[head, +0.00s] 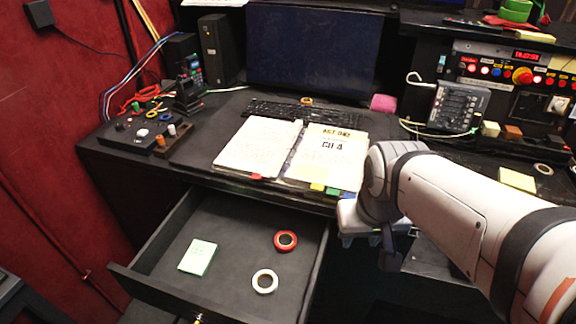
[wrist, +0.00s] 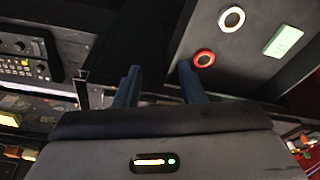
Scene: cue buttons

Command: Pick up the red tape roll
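The red tape roll (head: 285,240) lies flat in the open drawer (head: 233,215), towards its right side. It also shows in the wrist view (wrist: 204,58), just past the right fingertip. My gripper (wrist: 157,72) is open and empty, its two dark fingers apart. In the head view my gripper (head: 389,250) hangs to the right of the drawer, apart from the roll, and is partly hidden by my white arm.
In the drawer, a white tape roll (head: 265,281) lies nearer the front and a pale green note pad (head: 198,257) lies to the left. The desk above holds an open binder (head: 293,152), a keyboard (head: 301,110) and a monitor (head: 312,52). The drawer's middle is clear.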

